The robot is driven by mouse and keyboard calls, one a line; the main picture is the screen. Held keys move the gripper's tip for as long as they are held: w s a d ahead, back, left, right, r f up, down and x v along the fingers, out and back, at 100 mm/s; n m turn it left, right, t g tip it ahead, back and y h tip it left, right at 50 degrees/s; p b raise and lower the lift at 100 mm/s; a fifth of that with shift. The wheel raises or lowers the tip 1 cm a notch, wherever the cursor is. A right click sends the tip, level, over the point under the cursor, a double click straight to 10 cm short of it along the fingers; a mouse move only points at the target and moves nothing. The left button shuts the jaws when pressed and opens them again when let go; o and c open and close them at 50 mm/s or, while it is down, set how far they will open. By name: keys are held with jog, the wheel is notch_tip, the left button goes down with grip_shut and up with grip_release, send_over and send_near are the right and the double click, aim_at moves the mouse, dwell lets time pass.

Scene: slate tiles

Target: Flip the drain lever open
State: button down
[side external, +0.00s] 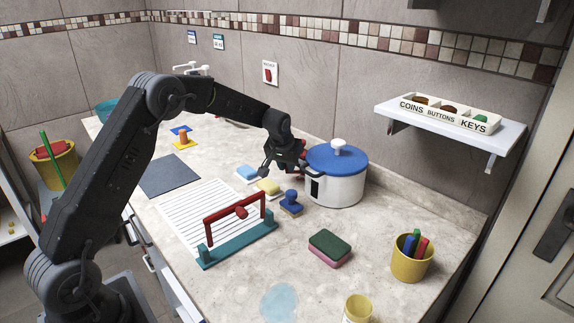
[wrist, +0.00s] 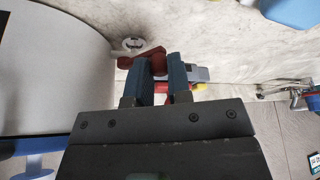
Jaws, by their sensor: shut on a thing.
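The white pot (side external: 338,189) with a blue lid stands on the counter near the wall. In the wrist view its pale side (wrist: 50,70) fills the left. A red lever (wrist: 135,60) shows beside the pot, next to a small whitish ring-shaped fitting (wrist: 133,43). My gripper (wrist: 160,68) is shut on the lever's end, which lies between the two dark blue fingers. In the side view my gripper (side external: 300,160) is at the pot's left side, and the lever there is mostly hidden by the gripper. The lever's exact angle is hard to tell.
A blue stamp (side external: 291,203), a yellow block (side external: 268,187) and a light-blue block (side external: 246,174) lie close by on the counter. A red-and-teal frame (side external: 236,236), a green-and-pink sponge (side external: 330,248) and a yellow cup (side external: 410,262) stand nearer the front.

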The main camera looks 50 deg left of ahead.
jog(key=shift+w+a+m+t+h, duration=0.1)
jog(key=shift+w+a+m+h, duration=0.15)
jog(key=shift+m, duration=0.4)
jog(key=shift+w+a+m+t+h, duration=0.1)
jog(key=shift+w+a+m+h, duration=0.15)
jog(key=shift+m, duration=0.45)
jog(key=shift+w+a+m+t+h, duration=0.15)
jog(key=shift+m+h, duration=0.15)
jog(key=shift+m, duration=0.35)
jog(key=c, duration=1.1)
grip_release()
jog(key=shift+o, duration=0.2)
jog(key=v, duration=1.3)
jog(key=shift+r, duration=0.45)
jog(key=shift+s+d, duration=0.1)
jog(key=shift+d, duration=0.05)
